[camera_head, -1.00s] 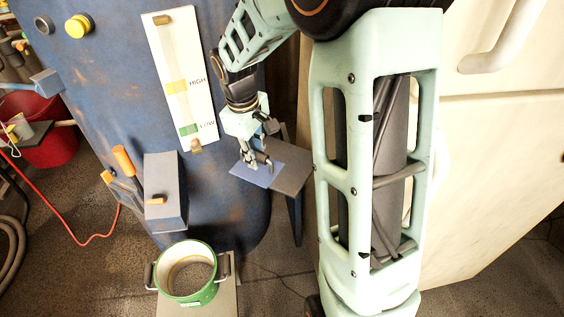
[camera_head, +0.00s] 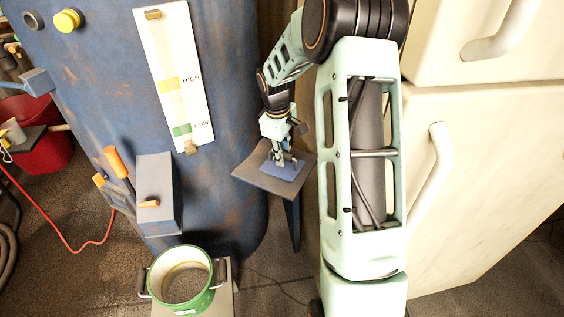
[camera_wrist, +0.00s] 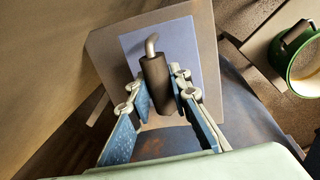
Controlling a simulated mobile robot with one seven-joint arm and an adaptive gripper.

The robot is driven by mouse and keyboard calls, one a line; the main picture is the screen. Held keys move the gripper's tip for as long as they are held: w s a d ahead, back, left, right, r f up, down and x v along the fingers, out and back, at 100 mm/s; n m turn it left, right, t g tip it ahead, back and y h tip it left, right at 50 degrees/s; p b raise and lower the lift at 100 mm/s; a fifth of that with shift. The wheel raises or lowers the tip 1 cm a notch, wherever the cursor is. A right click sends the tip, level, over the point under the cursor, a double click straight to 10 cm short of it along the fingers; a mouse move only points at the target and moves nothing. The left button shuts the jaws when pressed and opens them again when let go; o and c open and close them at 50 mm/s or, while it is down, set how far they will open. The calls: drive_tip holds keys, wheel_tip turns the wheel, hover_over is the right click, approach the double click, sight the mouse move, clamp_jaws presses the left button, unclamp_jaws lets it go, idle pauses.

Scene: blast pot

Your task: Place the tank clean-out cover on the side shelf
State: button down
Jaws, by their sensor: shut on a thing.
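The tank clean-out cover (camera_head: 285,173) is a flat blue plate, seen over the grey side shelf (camera_head: 252,181) beside the blue tank. In the wrist view the cover (camera_wrist: 202,45) lies within the shelf's outline (camera_wrist: 108,48) as far as it shows; I cannot tell whether it touches the shelf. My gripper (camera_head: 284,160) points down at the cover. In the wrist view my gripper (camera_wrist: 160,82) has its fingers on both sides of the dark handle (camera_wrist: 155,72), which has a bent metal end. The fingers are shut on this handle. The cover's near edge is partly hidden by the fingers.
The blue tank (camera_head: 90,90) stands left of the shelf, with a level gauge (camera_head: 172,70) and a grey box (camera_head: 157,190) on it. A green-rimmed pot (camera_head: 182,258) stands below. A cream cabinet (camera_head: 470,170) is close on the right.

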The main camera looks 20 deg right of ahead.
sight(279, 169)
wheel_tip(279, 169, down, 2)
drive_tip(key=shift+a+f, duration=0.1)
drive_tip(key=shift+f, duration=0.1)
drive_tip(key=shift+r, duration=0.1)
drive_tip(key=c, duration=1.8)
unclamp_jaws()
wheel_tip(279, 169, up, 12)
drive_tip(key=s+a+p, duration=0.1)
drive_tip(key=p, duration=0.1)
drive_tip(key=shift+a+p, duration=0.15)
drive_tip(key=shift+p, duration=0.15)
drive_tip(key=shift+s, duration=0.1)
